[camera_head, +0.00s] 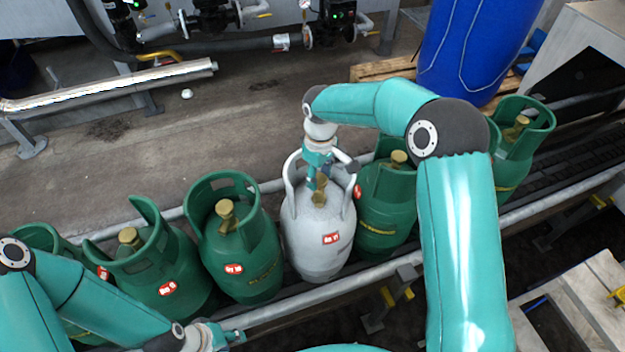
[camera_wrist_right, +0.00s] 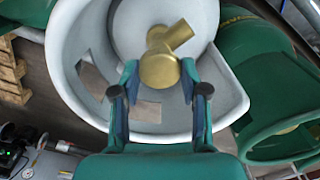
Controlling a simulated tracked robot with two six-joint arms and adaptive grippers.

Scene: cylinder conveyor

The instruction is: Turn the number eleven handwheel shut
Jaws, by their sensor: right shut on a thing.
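A grey gas cylinder (camera_head: 318,245) stands upright in the row, with a red label (camera_head: 331,239) whose number is too small to read surely. Its brass valve (camera_head: 320,199) sits inside the collar. My right gripper (camera_head: 316,183) comes down into that collar from above. In the right wrist view its two fingers (camera_wrist_right: 160,80) lie on either side of the round brass handwheel (camera_wrist_right: 157,68), shut on it. The side outlet (camera_wrist_right: 178,36) points up and right there. My left gripper (camera_head: 236,336) is low in the head view, away from the valves; its finger opening is unclear.
Green cylinders stand on both sides, the nearest at left (camera_head: 243,262) and right (camera_head: 381,222), with brass valves inside high collars. A rail (camera_head: 270,312) runs along the front of the row. Behind lie open floor (camera_head: 120,165), a silver pipe (camera_head: 120,87) and a blue drum (camera_head: 478,45).

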